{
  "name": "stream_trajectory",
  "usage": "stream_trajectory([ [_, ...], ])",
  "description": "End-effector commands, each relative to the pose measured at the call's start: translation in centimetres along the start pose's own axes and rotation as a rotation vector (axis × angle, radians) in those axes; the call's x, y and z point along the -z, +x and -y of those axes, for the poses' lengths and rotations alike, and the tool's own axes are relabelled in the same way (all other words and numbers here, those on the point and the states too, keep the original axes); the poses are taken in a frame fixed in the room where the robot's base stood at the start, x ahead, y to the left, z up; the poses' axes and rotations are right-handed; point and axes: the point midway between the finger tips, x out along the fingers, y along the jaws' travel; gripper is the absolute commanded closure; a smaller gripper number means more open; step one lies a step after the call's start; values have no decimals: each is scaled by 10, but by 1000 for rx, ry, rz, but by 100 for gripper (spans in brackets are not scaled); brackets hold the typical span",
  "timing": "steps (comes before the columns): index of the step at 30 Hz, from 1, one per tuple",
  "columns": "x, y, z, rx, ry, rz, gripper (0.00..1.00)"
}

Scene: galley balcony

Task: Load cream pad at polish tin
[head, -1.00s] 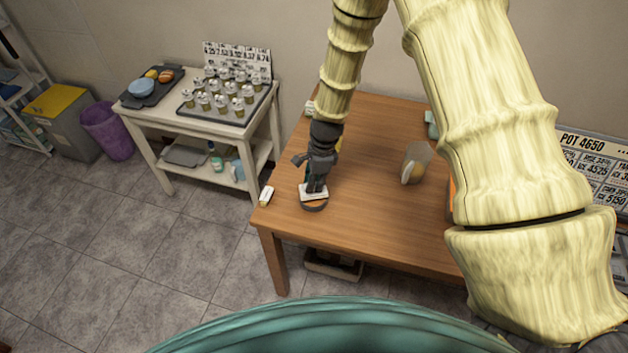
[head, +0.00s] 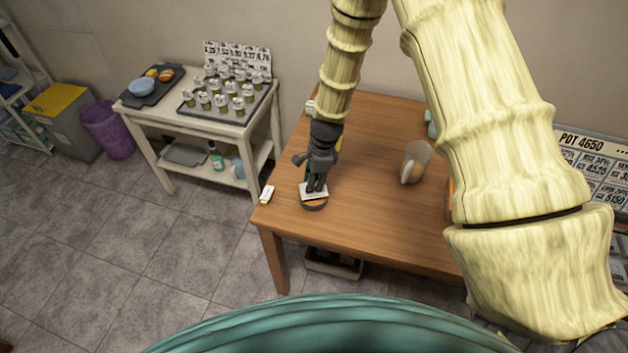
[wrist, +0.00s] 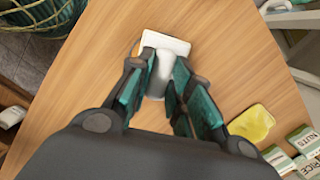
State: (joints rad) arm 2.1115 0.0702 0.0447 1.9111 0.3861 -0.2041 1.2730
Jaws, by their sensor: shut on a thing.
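The cream pad (head: 308,194) is a pale flat block with an upright grip, near the front left of the wooden table. My gripper (head: 317,188) is shut on its grip from above. In the wrist view the pad's pale plate (wrist: 172,43) shows beyond the fingertips of my gripper (wrist: 160,88). The polish tin (head: 315,206) is a low, dark, round thing directly under the pad in the head view. The pad covers most of its top, and I cannot tell whether they touch. The tin does not show in the wrist view.
A small white and yellow block (head: 267,195) lies at the table's left edge. A yellow cloth (wrist: 252,123) and small boxes (wrist: 304,140) lie near my gripper. A white cart (head: 185,121) holds jars.

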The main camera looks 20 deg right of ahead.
Motion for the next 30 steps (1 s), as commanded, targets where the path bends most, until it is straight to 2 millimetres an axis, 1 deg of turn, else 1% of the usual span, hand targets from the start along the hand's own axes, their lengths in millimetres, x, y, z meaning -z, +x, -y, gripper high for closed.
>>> stream_trajectory([
  [8, 0, 1, 0, 0, 0, 0, 100],
  [30, 2, 15, 0, -1, 0, 0, 100],
])
